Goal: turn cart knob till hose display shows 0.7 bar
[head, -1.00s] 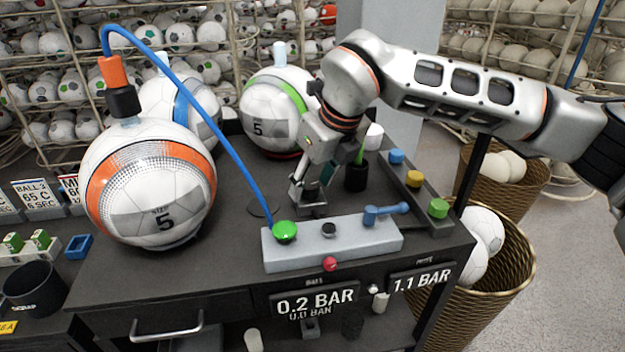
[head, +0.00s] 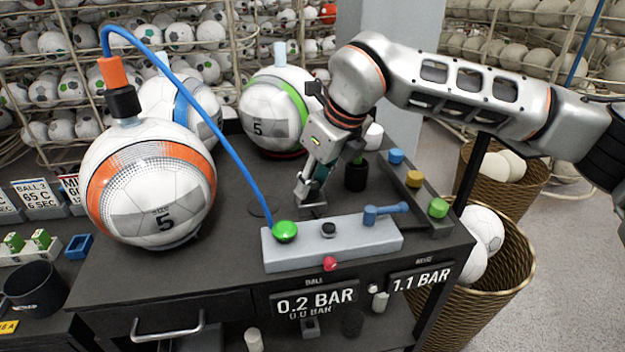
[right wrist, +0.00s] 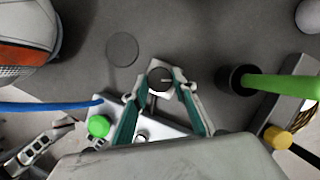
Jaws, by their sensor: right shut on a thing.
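My right gripper (head: 312,196) points down at the cart top, behind the grey control block. In the right wrist view its fingers close around a small dark round knob (right wrist: 160,78); the fingers hide this knob in the head view. The hose display (head: 421,279) at the cart's front right reads 1.1 BAR; its small label is blurred. The ball display (head: 315,301) to its left reads 0.2 BAR, with a fainter 0.0 BAR line below.
The grey control block (head: 383,240) carries a green button (head: 285,231), a black button and a blue lever (head: 386,212). A blue hose (head: 215,115) arches to the orange-banded ball (head: 150,185). A black cup (head: 356,175) stands right of the gripper.

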